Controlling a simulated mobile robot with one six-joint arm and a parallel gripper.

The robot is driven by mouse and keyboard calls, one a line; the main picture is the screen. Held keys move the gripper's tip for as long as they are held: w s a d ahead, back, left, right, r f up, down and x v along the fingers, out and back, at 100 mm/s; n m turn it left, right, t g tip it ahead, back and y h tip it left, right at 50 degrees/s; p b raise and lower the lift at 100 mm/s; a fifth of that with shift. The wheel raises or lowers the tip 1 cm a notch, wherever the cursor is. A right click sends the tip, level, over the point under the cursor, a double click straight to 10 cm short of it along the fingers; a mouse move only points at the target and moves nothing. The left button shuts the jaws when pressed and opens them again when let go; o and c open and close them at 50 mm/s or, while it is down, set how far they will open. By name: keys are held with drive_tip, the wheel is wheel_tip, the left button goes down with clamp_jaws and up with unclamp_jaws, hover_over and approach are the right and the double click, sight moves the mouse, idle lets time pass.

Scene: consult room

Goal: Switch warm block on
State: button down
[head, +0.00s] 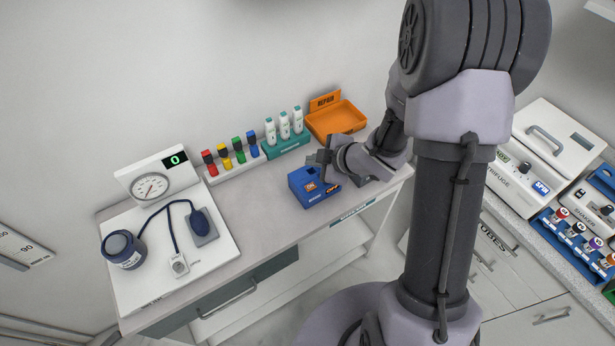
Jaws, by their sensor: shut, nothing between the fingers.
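A small blue block (305,195) stands near the front right of the counter, with an orange ON label and an orange OFF label on it. I take it as the warm block. My gripper (321,166) is shut and empty, at the back right of the block, with its fingers by the block's top. I cannot tell if the fingers touch it. The gripper and wrist hide part of the block's top and right side. I cannot make out the switch's position.
Behind stand a teal rack (287,147) of white bottles, a rack of coloured-cap items (234,168) and an orange REPAIR tray (336,121). A blood pressure set with a gauge (152,186) fills the left. The counter (258,206) left of the block is bare.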

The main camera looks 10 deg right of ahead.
sight(313, 188)
wheel_tip(313, 188, down, 9)
drive_tip(key=b, duration=0.7)
drive_tip(key=shift+r+b, duration=0.1)
drive_tip(key=shift+b, duration=0.3)
idle(1.4)
drive_tip(key=shift+f+b, duration=0.4)
drive_tip(key=shift+f+b, duration=0.4)
idle(0.5)
drive_tip(key=shift+r+p, duration=0.7)
drive_tip(key=shift+r, duration=0.15)
